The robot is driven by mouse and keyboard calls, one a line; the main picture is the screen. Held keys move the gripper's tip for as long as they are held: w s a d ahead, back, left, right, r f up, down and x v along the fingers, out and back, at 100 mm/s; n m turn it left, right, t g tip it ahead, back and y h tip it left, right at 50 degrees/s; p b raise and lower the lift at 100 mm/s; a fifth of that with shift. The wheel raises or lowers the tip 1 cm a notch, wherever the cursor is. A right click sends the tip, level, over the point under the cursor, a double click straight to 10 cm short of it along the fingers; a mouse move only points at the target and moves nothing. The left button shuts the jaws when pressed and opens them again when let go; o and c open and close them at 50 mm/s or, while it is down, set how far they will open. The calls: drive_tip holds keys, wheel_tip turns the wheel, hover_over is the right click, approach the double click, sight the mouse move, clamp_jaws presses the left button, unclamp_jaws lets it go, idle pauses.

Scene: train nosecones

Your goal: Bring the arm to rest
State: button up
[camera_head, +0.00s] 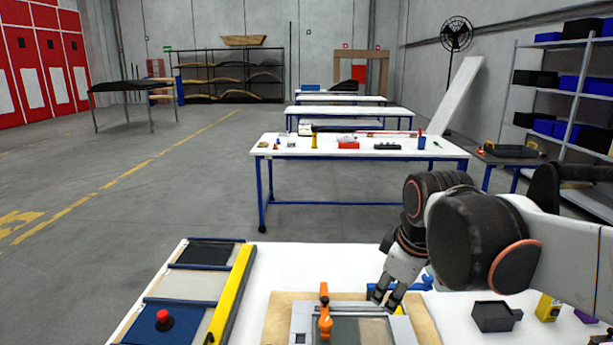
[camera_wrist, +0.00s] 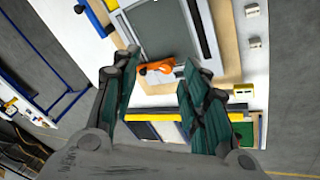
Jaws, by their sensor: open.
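My arm reaches in from the right edge in the head view and bends down over the near white table. My gripper (camera_head: 384,298) is over the right part of a framed fixture (camera_head: 360,330) that lies on a wooden board. In the wrist view my gripper (camera_wrist: 155,62) shows two dark green padded fingers spread apart, with nothing held between them. An orange clamp (camera_head: 325,312) stands on the fixture, left of my gripper. It also shows in the wrist view (camera_wrist: 158,68), beyond the fingertips. Whether a fingertip touches the fixture I cannot tell.
A panel with a yellow rail (camera_head: 232,293) and a red button (camera_head: 163,316) lies at the left of the table. A black bin (camera_head: 494,316) and a yellow item (camera_head: 547,307) stand at the right. A blue item (camera_head: 425,283) lies behind my gripper. Farther tables stand ahead.

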drive_tip(key=s+d+f+m+t, duration=0.1)
drive_tip(key=s+d+f+m, duration=0.1)
drive_tip(key=s+m, duration=0.3)
drive_tip(key=s+d+f+m+t, duration=0.1)
drive_tip(key=s+f+m, duration=0.3)
drive_tip(key=s, duration=0.4)
drive_tip(key=shift+d+m+t+b, duration=0.4)
drive_tip(key=shift+m, duration=0.2)
